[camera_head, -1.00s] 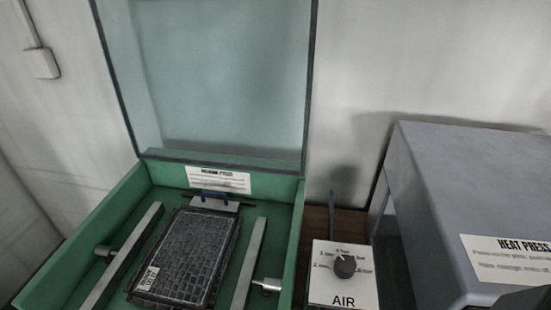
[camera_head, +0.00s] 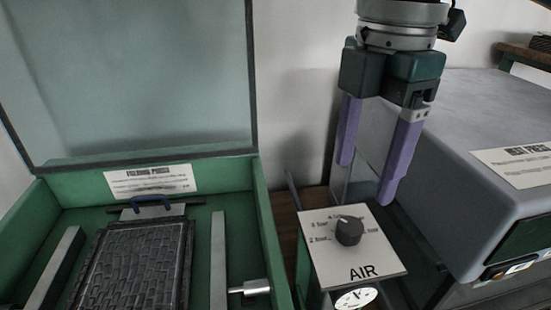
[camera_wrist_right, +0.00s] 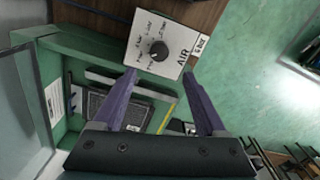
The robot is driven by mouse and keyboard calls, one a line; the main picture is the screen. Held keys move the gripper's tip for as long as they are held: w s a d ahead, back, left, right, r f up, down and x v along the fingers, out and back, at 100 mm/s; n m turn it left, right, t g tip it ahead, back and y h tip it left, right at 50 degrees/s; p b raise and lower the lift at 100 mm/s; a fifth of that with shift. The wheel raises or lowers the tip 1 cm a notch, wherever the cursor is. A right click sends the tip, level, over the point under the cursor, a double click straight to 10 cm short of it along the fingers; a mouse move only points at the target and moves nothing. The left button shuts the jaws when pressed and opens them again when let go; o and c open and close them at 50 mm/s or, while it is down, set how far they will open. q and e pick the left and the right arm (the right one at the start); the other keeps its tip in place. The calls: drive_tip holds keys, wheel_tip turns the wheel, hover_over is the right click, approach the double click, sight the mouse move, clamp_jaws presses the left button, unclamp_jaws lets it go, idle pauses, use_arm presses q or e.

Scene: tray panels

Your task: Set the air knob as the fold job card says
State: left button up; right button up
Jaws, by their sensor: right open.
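The dark round air knob (camera_head: 348,232) sits on a white panel marked AIR (camera_head: 323,262), with bar marks around it. Its white pointer line aims toward the upper left in the head view; the exact mark is too small to tell. My right gripper (camera_head: 366,183) is open and empty, fingers pointing down, above and behind the panel. In the right wrist view the knob (camera_wrist_right: 160,50) lies just beyond and between the fingertips (camera_wrist_right: 160,75), apart from them. My left gripper is out of view.
The green press (camera_head: 262,225) with raised clear lid (camera_head: 140,80) stands left of the panel. The grey heat press (camera_head: 470,110) stands close on the right. A round gauge (camera_head: 356,299) is below the panel. The dark textured tray panel (camera_head: 130,265) lies inside the green press.

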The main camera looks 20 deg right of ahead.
sight(351, 224)
drive_tip(key=shift+d+f, duration=0.25)
drive_tip(key=shift+f, duration=0.1)
wheel_tip(351, 224, down, 9)
drive_tip(key=shift+w, duration=0.1)
drive_tip(key=shift+a, duration=0.1)
clamp_jaws()
idle(0.5)
